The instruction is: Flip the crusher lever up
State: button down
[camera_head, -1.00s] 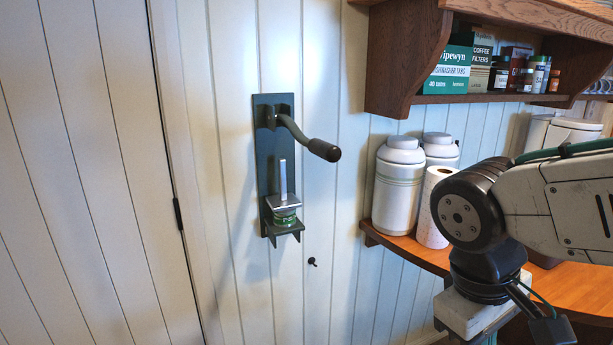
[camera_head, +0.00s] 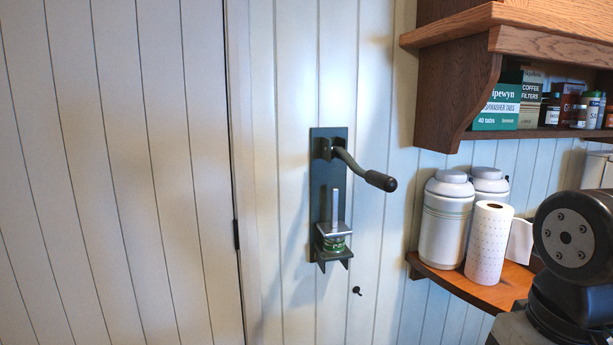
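The can crusher (camera_head: 327,185) is a dark grey plate fixed to the white panelled wall, near the middle of the view. Its lever (camera_head: 362,169) is a bent grey arm with a black grip (camera_head: 381,181), sticking out to the right and slightly down from the top of the plate. Below it, a light metal rod (camera_head: 335,208) leads down to a pressing plate. A short green can (camera_head: 334,243) sits under that plate on the lower bracket. My gripper is not in view; only part of my arm shows at the right edge, well apart from the lever.
A wooden shelf (camera_head: 470,77) with boxes and jars hangs at upper right. White canisters (camera_head: 445,222) and a paper towel roll (camera_head: 489,243) stand on a lower wooden shelf (camera_head: 470,287). The wall at left is bare.

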aim_at(388, 184)
jog(key=u, duration=1.85)
jog(key=i, duration=1.7)
jog(key=z, duration=3.45)
jog(key=k, duration=0.85)
jog(key=z, duration=0.35)
